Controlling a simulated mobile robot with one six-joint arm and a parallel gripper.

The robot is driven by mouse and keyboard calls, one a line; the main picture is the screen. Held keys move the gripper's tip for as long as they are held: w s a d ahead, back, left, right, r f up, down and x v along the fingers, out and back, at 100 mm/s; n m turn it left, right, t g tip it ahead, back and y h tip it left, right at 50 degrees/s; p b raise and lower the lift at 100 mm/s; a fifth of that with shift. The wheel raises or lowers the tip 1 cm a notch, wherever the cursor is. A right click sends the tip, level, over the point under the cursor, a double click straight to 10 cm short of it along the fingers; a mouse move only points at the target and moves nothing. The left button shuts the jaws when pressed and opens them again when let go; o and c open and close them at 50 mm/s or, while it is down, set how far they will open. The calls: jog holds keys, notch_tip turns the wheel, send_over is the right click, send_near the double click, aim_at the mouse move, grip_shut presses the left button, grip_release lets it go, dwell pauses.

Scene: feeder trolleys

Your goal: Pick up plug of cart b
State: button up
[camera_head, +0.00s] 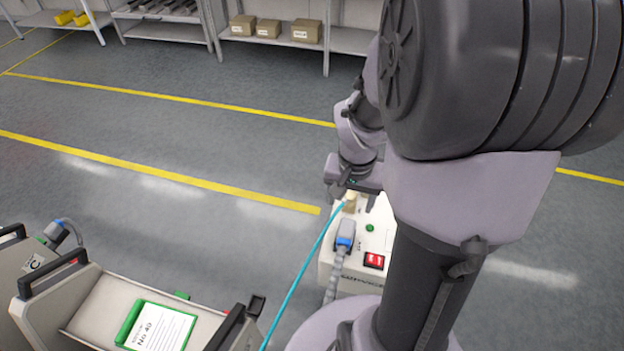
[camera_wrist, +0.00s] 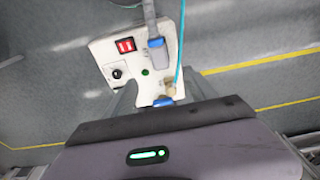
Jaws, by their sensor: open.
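A white service box (camera_head: 375,215) stands on the floor beneath my gripper (camera_head: 354,190). A small beige plug (camera_head: 349,206) with a teal cable sits at the box's top edge; it also shows in the wrist view (camera_wrist: 170,90). A blue plug (camera_head: 345,236) with a grey cable is on the same box, nearer the camera, and in the wrist view (camera_wrist: 157,50). My gripper is open, its fingers around or just above the beige plug's end; I cannot tell if they touch. No letter B is readable, so which plug is cart b's cannot be told.
Carts stand at the lower left, one with a green-framed card (camera_head: 158,327), another marked C (camera_head: 34,263) with a blue plug (camera_head: 53,231). The teal cable (camera_head: 305,268) runs towards the carts. Shelves with boxes (camera_head: 306,31) line the back; the marked floor between is clear.

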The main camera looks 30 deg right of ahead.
aim_at(347, 228)
jog(key=f+b, duration=0.2)
jog(key=f, duration=0.3)
jog(key=d+f+b, duration=0.1)
jog(key=f+b, duration=0.2)
jog(key=f, duration=0.3)
jog(key=w+f+b, duration=0.1)
jog(key=f+b, duration=0.1)
jog(key=f, duration=0.4)
jog(key=shift+d+b, duration=0.3)
jog(key=shift+b, duration=0.05)
jog(key=shift+w+r, duration=0.1)
grip_shut()
